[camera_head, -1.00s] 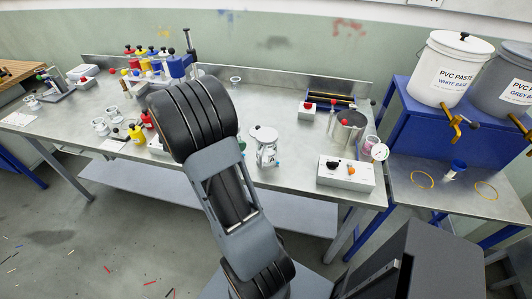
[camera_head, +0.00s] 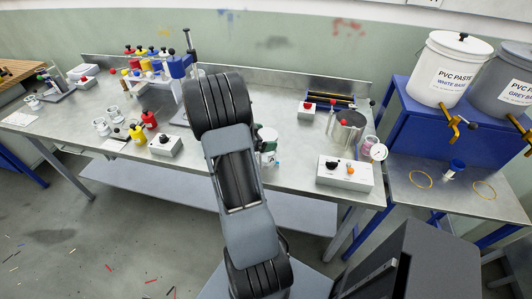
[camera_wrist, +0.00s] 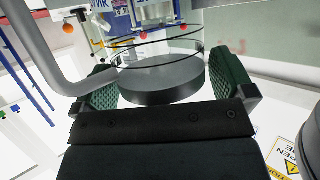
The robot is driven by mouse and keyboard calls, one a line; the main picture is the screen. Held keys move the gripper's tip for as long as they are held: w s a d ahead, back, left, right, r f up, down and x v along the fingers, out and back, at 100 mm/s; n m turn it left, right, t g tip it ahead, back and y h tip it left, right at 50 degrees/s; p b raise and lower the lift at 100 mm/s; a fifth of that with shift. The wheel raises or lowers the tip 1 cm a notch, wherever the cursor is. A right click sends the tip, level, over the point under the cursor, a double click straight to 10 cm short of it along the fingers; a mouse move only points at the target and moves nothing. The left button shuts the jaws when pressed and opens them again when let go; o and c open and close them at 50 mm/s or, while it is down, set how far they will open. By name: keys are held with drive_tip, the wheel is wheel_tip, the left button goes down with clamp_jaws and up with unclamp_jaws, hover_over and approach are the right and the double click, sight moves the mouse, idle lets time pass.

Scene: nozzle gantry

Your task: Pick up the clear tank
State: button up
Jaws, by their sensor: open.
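The clear tank shows in the wrist view as a see-through cylinder with a dark grey round end (camera_wrist: 162,82). My gripper (camera_wrist: 165,86) is open, with one green ribbed pad on each side of that grey end. The tank is between the pads or just beyond them; I cannot tell if either pad touches it. In the head view my arm hides most of my gripper, and only a bit of dark green shows beside the arm. The tank (camera_head: 269,156) is mostly hidden there too, standing on the metal bench.
A white box with knobs (camera_head: 345,174) and a metal pot (camera_head: 345,128) stand to the right on the bench (camera_head: 300,180). A small white box (camera_head: 165,146) and red and yellow bottles stand left. A thick grey curved pipe (camera_wrist: 62,65) passes close in the wrist view.

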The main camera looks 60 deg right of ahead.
drive_tip(key=shift+s+d+f, duration=0.15)
drive_tip(key=shift+s+d, duration=0.05)
drive_tip(key=shift+d, duration=0.15)
drive_tip(key=shift+c, duration=0.5)
drive_tip(key=c, duration=1.5)
